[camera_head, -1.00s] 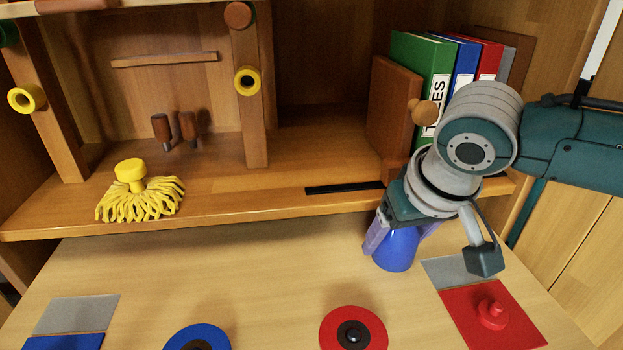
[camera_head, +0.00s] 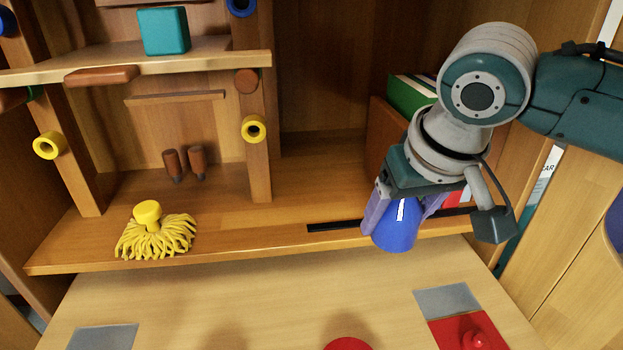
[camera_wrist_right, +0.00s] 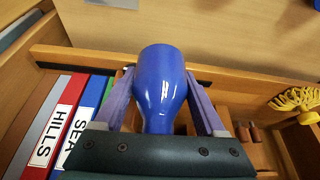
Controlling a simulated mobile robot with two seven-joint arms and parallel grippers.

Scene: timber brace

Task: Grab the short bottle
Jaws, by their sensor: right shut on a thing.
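A short blue bottle (camera_head: 396,233) hangs in my right gripper (camera_head: 402,208), above the back of the table in the head view. The gripper's two pale purple fingers stand on either side of it and are shut on it. In the right wrist view the glossy blue bottle (camera_wrist_right: 160,88) sits between the two fingers (camera_wrist_right: 160,105), its wide end away from the palm and its narrow part toward it. The upper part of the bottle is hidden by the gripper in the head view. My left gripper is out of view.
A wooden shelf (camera_head: 215,232) runs behind the table, with a yellow mop head (camera_head: 157,238) at its left. Binders (camera_head: 410,92) stand behind my right arm. A red square plate (camera_head: 458,333) lies at the table's right. The table's middle (camera_head: 270,295) is clear.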

